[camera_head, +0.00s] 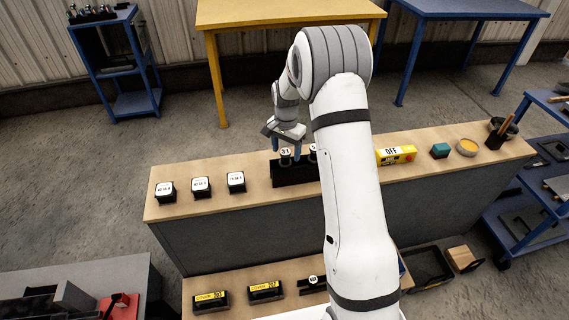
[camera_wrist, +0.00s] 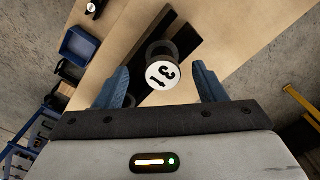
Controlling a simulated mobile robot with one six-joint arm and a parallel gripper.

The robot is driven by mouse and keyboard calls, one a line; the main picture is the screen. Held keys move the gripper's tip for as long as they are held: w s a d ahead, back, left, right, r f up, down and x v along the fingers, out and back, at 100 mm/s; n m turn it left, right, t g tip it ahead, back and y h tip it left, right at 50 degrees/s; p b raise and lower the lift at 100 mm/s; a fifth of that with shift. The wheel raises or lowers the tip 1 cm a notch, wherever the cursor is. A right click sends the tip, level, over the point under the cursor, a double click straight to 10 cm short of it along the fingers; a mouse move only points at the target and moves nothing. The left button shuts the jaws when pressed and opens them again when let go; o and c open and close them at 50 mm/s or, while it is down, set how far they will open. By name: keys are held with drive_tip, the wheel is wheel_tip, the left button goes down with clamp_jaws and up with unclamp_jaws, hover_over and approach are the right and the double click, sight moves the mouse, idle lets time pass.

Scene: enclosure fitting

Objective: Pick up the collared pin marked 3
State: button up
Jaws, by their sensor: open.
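A collared pin (camera_head: 285,153) with a round white top stands upright in a long black block (camera_head: 295,174) on the bench. Its marking looks like 31 rather than a plain 3, and the same top shows in the wrist view (camera_wrist: 163,75). My gripper (camera_head: 287,146) is open above this pin. In the wrist view its two blue fingers (camera_wrist: 161,78) lie on either side of the white top, with a gap on each side. A second white-topped pin (camera_head: 313,148) stands to the right, mostly hidden by my arm, its mark unreadable.
Several black blocks with white labels, such as one (camera_head: 236,182), stand left on the bench (camera_head: 220,165). A yellow OFF box (camera_head: 396,155), a teal block (camera_head: 440,150) and a round dish (camera_head: 467,147) stand right. A lower shelf (camera_head: 235,283) holds yellow-labelled black blocks.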

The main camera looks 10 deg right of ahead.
sight(285, 165)
wheel_tip(285, 165, down, 3)
drive_tip(key=shift+w+a+f, duration=0.1)
drive_tip(key=shift+a+f, duration=0.05)
drive_tip(key=shift+f, duration=0.05)
clamp_jaws()
idle(0.6)
